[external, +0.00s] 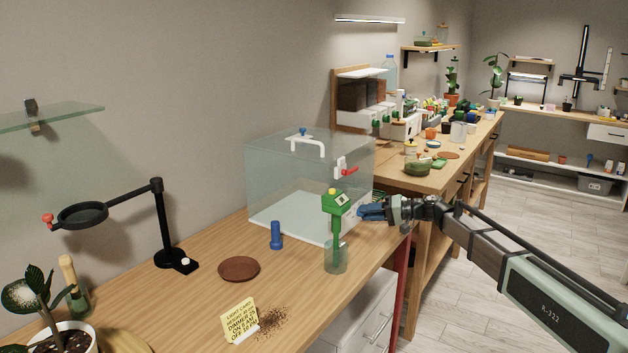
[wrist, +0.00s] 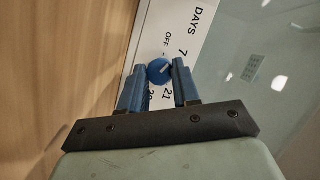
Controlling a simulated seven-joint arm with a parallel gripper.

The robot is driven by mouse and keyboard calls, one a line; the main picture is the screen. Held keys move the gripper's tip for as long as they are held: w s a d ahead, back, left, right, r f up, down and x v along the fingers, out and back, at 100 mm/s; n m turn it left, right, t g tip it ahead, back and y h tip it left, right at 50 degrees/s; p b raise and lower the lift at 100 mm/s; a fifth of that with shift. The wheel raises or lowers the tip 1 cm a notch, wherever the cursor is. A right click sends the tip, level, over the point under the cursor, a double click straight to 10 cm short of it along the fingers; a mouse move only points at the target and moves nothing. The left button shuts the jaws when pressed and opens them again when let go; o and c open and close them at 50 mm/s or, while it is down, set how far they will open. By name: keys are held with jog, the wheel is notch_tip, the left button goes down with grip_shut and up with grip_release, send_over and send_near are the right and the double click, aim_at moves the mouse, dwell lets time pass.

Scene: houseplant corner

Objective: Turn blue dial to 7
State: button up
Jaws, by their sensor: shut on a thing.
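The blue dial (wrist: 159,71) sits on a white panel (wrist: 190,26) printed with DAYS, OFF, 7, 21 and another number partly hidden by a finger. A short pale mark on the dial points up and right, roughly toward the 7, but it is too small to read exactly. My gripper (wrist: 161,77) has its blue fingers on both sides of the dial and is shut on it. In the external view my gripper (external: 370,212) is at the lower right of the clear case (external: 290,185); the dial cannot be made out there.
A green-headed tool in a glass jar (external: 336,258) stands just left of my gripper. The case has a red latch (external: 349,171).

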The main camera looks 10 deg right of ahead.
jog(key=shift+f+m+y, duration=0.1)
jog(key=shift+m+y, duration=0.4)
jog(key=shift+m, duration=0.6)
jog(key=o, duration=1)
jog(key=shift+o, duration=0.2)
jog(key=shift+d, duration=0.15)
jog(key=v, duration=1.3)
jog(key=shift+d, duration=0.3)
